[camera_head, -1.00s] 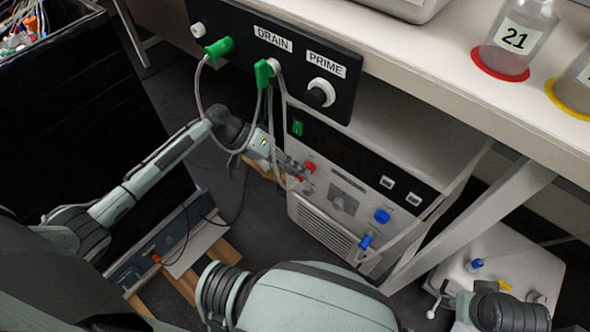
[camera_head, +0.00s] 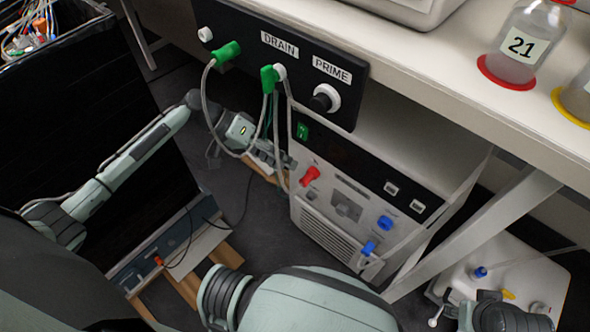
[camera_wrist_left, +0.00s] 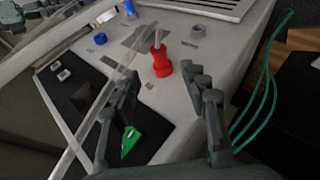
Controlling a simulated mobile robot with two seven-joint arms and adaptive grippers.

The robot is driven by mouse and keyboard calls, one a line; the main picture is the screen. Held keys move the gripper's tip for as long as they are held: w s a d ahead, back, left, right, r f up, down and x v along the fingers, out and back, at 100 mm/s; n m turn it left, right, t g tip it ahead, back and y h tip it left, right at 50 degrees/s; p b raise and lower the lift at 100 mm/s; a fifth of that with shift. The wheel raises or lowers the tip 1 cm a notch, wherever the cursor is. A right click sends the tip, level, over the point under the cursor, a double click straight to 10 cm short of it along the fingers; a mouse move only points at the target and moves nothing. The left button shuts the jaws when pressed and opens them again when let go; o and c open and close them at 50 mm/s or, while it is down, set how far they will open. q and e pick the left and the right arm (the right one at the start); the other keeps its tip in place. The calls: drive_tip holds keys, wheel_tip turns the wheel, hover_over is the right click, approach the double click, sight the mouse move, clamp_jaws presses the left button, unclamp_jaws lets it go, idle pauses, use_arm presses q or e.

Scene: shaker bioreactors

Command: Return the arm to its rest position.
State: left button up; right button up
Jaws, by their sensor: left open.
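My left arm comes in from the left in the head view. Its gripper (camera_head: 284,166) is open and empty, just left of the front panel of the white control unit (camera_head: 323,232). A red connector (camera_head: 310,177) sticks out of that panel, a little right of the fingers and apart from them. The left wrist view shows the two spread fingers (camera_wrist_left: 162,82) with the red connector (camera_wrist_left: 161,60) beyond the gap, standing in its port. Of my right arm, only links show along the bottom of the head view; its gripper is not visible.
Tubes hang from green connectors (camera_head: 227,51) on the DRAIN/PRIME panel (camera_head: 290,75), passing close to my left gripper and wrist. A black bin (camera_head: 75,130) stands left. The bench (camera_head: 440,85) overhangs the unit. A white container (camera_head: 515,275) is on the floor right.

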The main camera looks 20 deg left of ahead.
use_arm(q)
drive_tip(key=v, duration=0.5)
drive_tip(key=shift+a+r, duration=0.15)
drive_tip(key=s+d+f+y+p, duration=0.1)
drive_tip(key=s+f+y, duration=0.2)
drive_tip(key=s+f, duration=0.25)
drive_tip(key=s+d+f+y, duration=0.2)
drive_tip(key=s+f, duration=0.2)
drive_tip(key=f, duration=0.2)
drive_tip(key=s+a+t+y, duration=0.1)
drive_tip(key=s+a+y, duration=0.4)
drive_tip(key=s+y, duration=0.1)
drive_tip(key=shift+s+a+f+n+p, duration=0.2)
drive_tip(key=shift+s+f+n+p, duration=0.1)
drive_tip(key=shift+s+f+p, duration=0.25)
use_arm(e)
drive_tip(key=f, duration=0.3)
drive_tip(key=shift+w+a+f, duration=0.15)
drive_tip(key=shift+w+a, duration=0.05)
drive_tip(key=shift+w, duration=0.2)
use_arm(q)
drive_tip(key=shift+s+r, duration=0.1)
use_arm(e)
drive_tip(key=shift+s+d, duration=0.3)
drive_tip(key=shift+s, duration=0.1)
